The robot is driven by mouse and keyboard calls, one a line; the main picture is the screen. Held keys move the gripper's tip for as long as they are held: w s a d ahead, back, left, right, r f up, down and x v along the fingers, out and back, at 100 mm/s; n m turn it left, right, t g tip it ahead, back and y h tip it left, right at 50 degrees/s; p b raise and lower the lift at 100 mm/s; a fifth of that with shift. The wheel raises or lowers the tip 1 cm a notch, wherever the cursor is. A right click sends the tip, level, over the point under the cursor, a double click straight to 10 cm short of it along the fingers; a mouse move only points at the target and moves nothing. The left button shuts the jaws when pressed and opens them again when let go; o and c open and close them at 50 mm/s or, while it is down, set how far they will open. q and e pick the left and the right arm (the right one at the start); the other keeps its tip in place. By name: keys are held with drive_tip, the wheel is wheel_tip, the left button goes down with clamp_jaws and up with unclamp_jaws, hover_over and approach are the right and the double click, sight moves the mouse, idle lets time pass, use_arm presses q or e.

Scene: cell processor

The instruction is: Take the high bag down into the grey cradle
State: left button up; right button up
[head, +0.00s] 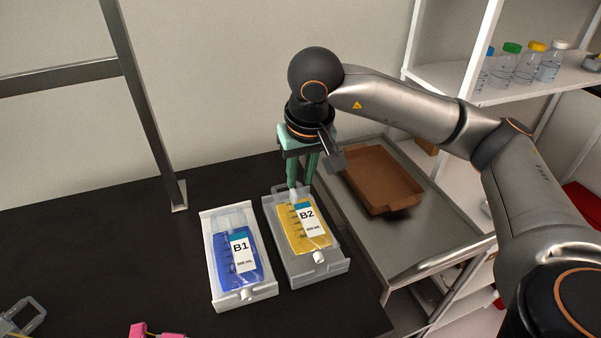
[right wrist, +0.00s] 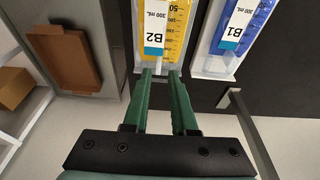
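The yellow bag (head: 304,227) labelled B2 lies in the grey cradle (head: 316,272) on the black bench. It also shows in the right wrist view (right wrist: 170,30). My right gripper (head: 299,186) points down at the bag's far, top end. Its green fingers (right wrist: 161,73) stand a little apart, with the bag's pale end between or just beyond the tips. I cannot tell whether they press on it. The blue bag (head: 231,260) labelled B1 lies in the white cradle (head: 262,293) to the left. My left gripper is not in view.
A metal stand post (head: 152,120) rises at the bench's left rear. A steel cart (head: 420,236) with a brown tray (head: 384,181) stands to the right. Behind it, a white shelf (head: 545,86) holds several bottles. A pink item (head: 150,331) lies at the front. The bench's left middle is clear.

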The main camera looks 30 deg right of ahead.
drive_tip(key=o, duration=0.3)
drive_tip(key=p+v, duration=0.1)
drive_tip(key=v, duration=1.1)
drive_tip(key=shift+r, duration=0.25)
